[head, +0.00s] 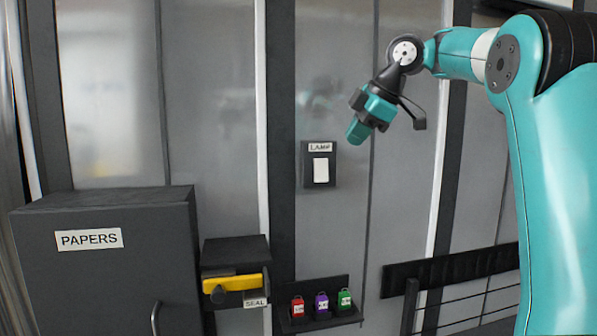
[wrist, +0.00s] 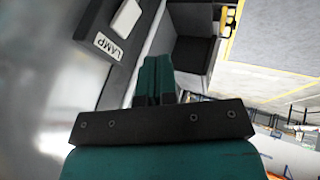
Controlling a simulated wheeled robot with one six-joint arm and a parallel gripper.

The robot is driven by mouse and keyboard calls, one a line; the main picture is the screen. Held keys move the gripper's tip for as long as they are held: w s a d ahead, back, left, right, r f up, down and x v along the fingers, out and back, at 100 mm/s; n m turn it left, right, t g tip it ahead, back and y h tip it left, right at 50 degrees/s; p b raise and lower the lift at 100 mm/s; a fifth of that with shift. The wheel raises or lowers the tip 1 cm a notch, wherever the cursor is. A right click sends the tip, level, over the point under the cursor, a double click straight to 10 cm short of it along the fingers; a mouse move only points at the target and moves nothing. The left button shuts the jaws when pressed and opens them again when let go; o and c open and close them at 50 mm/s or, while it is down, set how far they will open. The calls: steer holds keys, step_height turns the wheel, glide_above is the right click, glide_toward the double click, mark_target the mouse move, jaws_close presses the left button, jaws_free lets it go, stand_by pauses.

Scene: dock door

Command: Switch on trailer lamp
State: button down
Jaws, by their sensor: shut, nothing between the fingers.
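The trailer lamp switch is a white rocker (head: 321,171) on a dark plate (head: 307,180) labelled LAMP, fixed to the grey wall. In the wrist view the white rocker (wrist: 126,16) and its LAMP label (wrist: 108,46) show at the upper left. My gripper (head: 357,132) is to the right of the switch and a little above it in the head view, pointing down and left. In the wrist view my gripper's teal fingers (wrist: 154,78) are together with nothing between them, apart from the switch. I cannot tell whether the rocker is on or off.
A dark cabinet labelled PAPERS (head: 110,275) stands at the left. Beside it is a box with a yellow handle (head: 236,284) and a SEAL label. A small shelf (head: 318,321) holds red, purple and green padlocks below the switch. A dark rail (head: 450,268) is at the right.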

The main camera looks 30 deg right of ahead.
steer(key=shift+d, duration=0.1)
glide_toward(319, 182)
steer(key=s+a+x, duration=0.1)
steer(key=x, duration=0.4)
steer(key=shift+w+d+f, duration=0.15)
steer(key=shift+w+d, duration=0.05)
steer(key=shift+w, duration=0.15)
steer(key=shift+w+d+f, duration=0.15)
steer(key=shift+w, duration=0.25)
steer(key=shift+f+b, duration=0.1)
steer(key=shift+b, duration=0.3)
